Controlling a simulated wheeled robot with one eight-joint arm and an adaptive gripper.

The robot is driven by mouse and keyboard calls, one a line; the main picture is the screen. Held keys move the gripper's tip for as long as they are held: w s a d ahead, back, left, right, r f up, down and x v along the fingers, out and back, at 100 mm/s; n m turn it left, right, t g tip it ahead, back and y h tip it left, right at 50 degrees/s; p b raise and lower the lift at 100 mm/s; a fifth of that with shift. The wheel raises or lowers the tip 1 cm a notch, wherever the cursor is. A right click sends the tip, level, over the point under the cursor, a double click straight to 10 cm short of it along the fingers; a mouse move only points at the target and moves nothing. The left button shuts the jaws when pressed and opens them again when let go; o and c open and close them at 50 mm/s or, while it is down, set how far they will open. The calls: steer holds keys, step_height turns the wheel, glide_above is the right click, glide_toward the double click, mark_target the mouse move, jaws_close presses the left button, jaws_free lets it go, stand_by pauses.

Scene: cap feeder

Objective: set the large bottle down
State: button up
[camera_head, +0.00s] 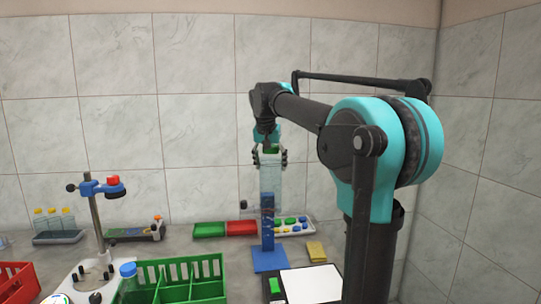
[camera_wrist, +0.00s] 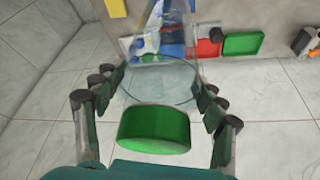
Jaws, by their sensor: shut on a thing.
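The large bottle is clear with a green cap. In the head view its clear body (camera_head: 271,180) hangs upright below my gripper (camera_head: 270,157), in line with a blue post (camera_head: 268,222) on a square blue base (camera_head: 270,259). The bottle's lower end overlaps the post, so I cannot tell whether it touches anything below. In the wrist view the green cap (camera_wrist: 155,130) and clear shoulder (camera_wrist: 160,82) sit between the dark fingers of my gripper (camera_wrist: 158,100). The gripper is shut on the bottle near its neck.
Behind stand a green tray (camera_head: 209,230), a red tray (camera_head: 242,228) and a white tray of coloured caps (camera_head: 306,229). A yellow block (camera_head: 316,251) and a scale with a white plate (camera_head: 311,284) are at right. A green crate (camera_head: 208,270) and blue-capped bottle (camera_head: 129,284) are in front.

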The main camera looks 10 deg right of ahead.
mark_target(268, 198)
step_height(268, 198, down, 21)
stand_by(0.7)
steer(key=shift+f, duration=0.1)
steer(key=o, duration=1.9)
steer(key=v, duration=1.2)
steer(key=shift+s, duration=0.1)
